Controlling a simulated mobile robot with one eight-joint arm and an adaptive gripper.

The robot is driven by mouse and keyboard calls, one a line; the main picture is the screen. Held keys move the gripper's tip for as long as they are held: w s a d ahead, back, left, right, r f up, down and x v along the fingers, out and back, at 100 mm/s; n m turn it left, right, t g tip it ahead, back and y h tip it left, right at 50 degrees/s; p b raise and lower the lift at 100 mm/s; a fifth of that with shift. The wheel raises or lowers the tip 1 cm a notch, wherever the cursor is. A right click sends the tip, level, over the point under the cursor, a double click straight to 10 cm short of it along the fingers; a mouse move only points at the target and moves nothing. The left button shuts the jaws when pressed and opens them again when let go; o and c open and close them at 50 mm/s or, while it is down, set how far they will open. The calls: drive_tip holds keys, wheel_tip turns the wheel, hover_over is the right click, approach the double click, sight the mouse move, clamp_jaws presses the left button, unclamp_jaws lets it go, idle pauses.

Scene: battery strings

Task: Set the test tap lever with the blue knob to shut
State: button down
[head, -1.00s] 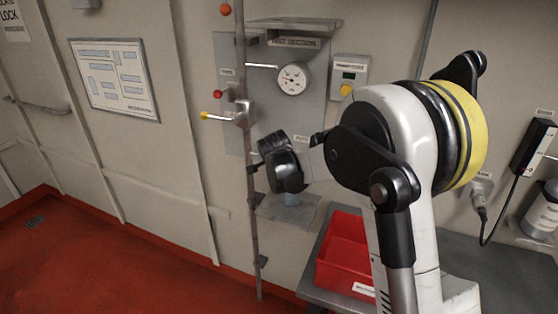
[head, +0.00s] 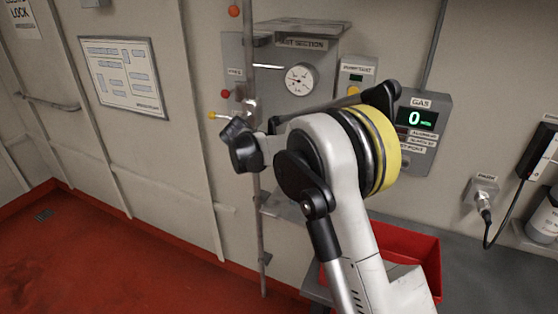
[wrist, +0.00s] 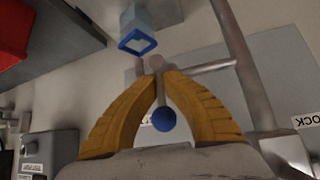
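The test tap lever shows in the wrist view as a short grey stem (wrist: 160,88) with a round blue knob (wrist: 164,119) at its near end. My gripper (wrist: 159,74) has its two yellow fingers on either side of this lever. The fingertips are close in on the stem from both sides and look shut on it, with the knob between the fingers on the palm side. In the head view my black wrist (head: 243,145) is in front of the pipe, and the blue knob and fingertips are hidden.
A vertical pipe (head: 257,200) runs beside my wrist. A yellow-knobbed lever (head: 213,115) and a red knob (head: 225,93) are just above it. A gauge (head: 299,79) is on the panel. A blue-rimmed container (wrist: 138,40) is near the fingertips. A red bin (head: 425,262) stands below.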

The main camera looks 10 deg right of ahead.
idle(0.4)
drive_tip(key=c, duration=1.5)
unclamp_jaws()
drive_tip(key=shift+w+f, duration=0.1)
drive_tip(key=shift+f, duration=0.05)
drive_tip(key=shift+c, duration=0.2)
drive_tip(key=v, duration=1.2)
